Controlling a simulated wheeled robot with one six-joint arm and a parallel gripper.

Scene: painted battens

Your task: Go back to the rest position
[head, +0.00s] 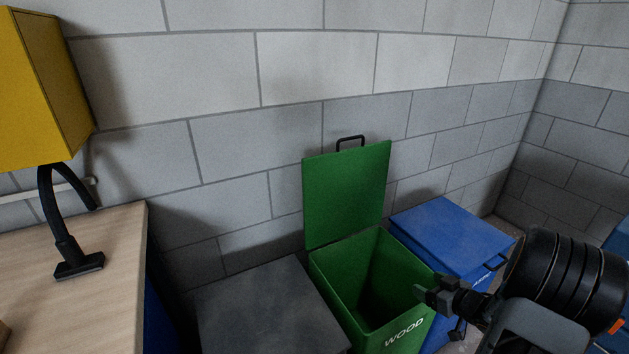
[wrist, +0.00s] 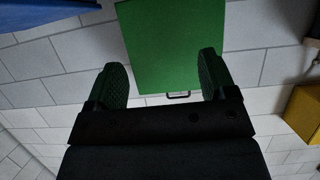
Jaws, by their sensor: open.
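My gripper (head: 428,294) is at the right in the head view, in front of the green bin (head: 345,285) marked WOOD. The bin's green lid (head: 347,195) stands raised against the block wall, with a black handle on its top edge. In the wrist view my gripper (wrist: 168,80) has its two fingers spread wide apart with nothing between them. The green lid (wrist: 170,40) shows behind the fingers, with its handle (wrist: 178,94) visible between them. The inside of the bin looks dark, and its bottom cannot be made out.
A blue bin (head: 440,230) with its lid shut stands right of the green one. A grey-topped box (head: 265,310) stands left of it. A wooden bench (head: 100,270) is at the left, with a black hose and a yellow cabinet (head: 40,90) above. The block wall closes the back.

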